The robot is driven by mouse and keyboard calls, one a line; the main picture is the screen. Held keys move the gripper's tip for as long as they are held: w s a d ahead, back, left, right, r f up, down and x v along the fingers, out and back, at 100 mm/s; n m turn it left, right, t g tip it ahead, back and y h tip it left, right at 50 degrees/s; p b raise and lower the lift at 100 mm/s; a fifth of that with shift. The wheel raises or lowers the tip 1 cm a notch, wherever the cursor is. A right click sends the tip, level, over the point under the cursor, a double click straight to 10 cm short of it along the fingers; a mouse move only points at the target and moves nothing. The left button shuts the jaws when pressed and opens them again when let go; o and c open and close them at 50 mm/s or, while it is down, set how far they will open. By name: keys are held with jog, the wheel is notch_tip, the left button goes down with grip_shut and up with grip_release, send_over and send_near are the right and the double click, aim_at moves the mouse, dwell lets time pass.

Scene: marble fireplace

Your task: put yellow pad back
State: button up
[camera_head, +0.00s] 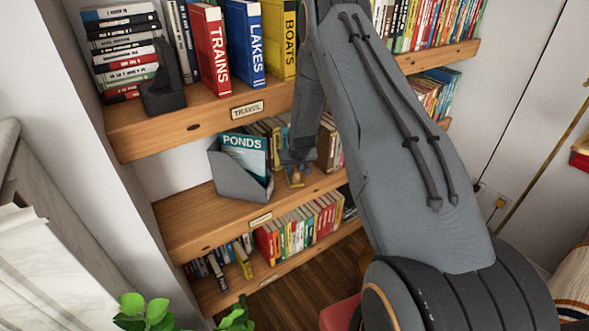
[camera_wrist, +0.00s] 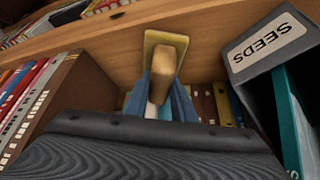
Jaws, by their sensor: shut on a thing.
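The yellow pad (camera_wrist: 150,50) is a flat yellow piece with a tan block-like handle, seen in the wrist view. My gripper (camera_wrist: 163,92) is shut on it, with the blue fingers at either side of the tan part. In the head view my gripper (camera_head: 297,160) reaches into the middle shelf (camera_head: 185,222), just right of the grey file box. The pad shows there as a small yellow-brown patch (camera_head: 298,178) at the fingertips, close to the shelf board. I cannot tell whether it touches the board.
The grey file box (camera_head: 238,183) holds a teal PONDS book (camera_head: 245,152); its SEEDS label (camera_wrist: 267,42) shows in the wrist view. Upright books (camera_wrist: 45,95) stand on the other side. The TRAVEL shelf (camera_head: 190,118) is above. Bare board lies left of the box.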

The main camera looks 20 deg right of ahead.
jog(key=o, duration=1)
jog(key=shift+f, duration=0.1)
jog(key=shift+r, duration=0.35)
jog(key=s+a+r+n+g+b, duration=0.1)
jog(key=s+a+r, duration=0.4)
jog(key=s+r, duration=0.5)
jog(key=s+a+r+g, duration=0.1)
jog(key=s+a+r, duration=0.3)
jog(key=s+r, duration=0.5)
jog(key=s+a+r, duration=0.1)
jog(key=s+a, duration=0.1)
jog(key=s, duration=0.4)
jog(key=s+a+r+g, duration=0.1)
jog(key=s+a+r, duration=0.1)
jog(key=s, duration=0.4)
jog(key=s+a+r+n+g+y, duration=0.1)
jog(key=s+a, duration=0.1)
jog(key=s, duration=0.4)
jog(key=shift+s+a+r, duration=0.1)
jog(key=shift+s+r, duration=0.2)
jog(key=shift+r, duration=0.1)
